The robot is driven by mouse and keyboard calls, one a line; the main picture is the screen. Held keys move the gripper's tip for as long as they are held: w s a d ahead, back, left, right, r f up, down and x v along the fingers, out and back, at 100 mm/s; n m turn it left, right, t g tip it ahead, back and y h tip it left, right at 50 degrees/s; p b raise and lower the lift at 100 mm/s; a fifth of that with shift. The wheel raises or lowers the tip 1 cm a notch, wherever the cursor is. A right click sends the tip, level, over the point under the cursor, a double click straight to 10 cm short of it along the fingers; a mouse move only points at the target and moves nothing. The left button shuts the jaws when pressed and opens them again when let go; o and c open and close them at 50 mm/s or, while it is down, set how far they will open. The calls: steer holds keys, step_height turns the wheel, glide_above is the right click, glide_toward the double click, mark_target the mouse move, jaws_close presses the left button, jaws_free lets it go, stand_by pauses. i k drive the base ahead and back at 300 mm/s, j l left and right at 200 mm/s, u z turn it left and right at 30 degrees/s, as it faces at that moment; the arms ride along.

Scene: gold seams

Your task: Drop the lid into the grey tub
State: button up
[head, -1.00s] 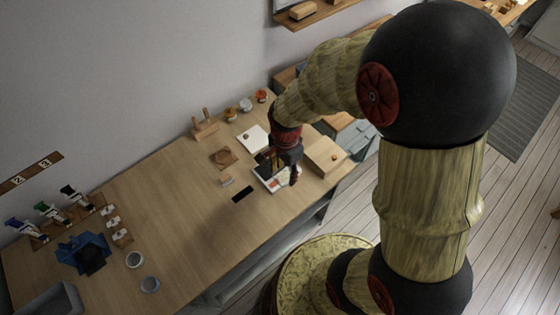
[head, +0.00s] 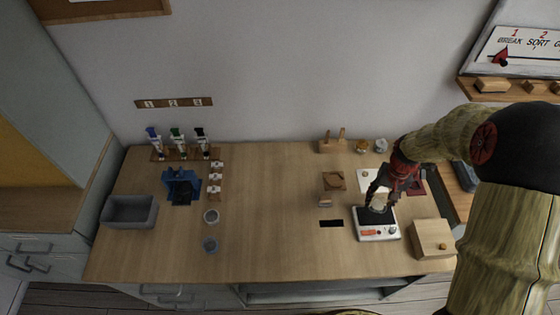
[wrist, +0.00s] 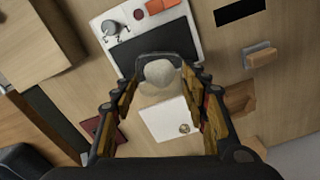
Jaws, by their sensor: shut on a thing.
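My gripper (wrist: 160,76) is shut on a pale, rounded piece (wrist: 160,74), which I take to be the lid. In the head view my gripper (head: 378,200) hangs over the dark plate of a white scale, with the pale piece (head: 379,203) low between its fingers. I cannot tell whether the piece touches the scale. The grey tub (head: 130,222) stands at the far left end of the table, well away from my gripper. It is open on top and looks empty. The tub is out of the wrist view.
The middle of the table (head: 270,215) is clear.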

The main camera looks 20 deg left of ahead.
mark_target(135, 218)
steer(key=u, duration=1.45)
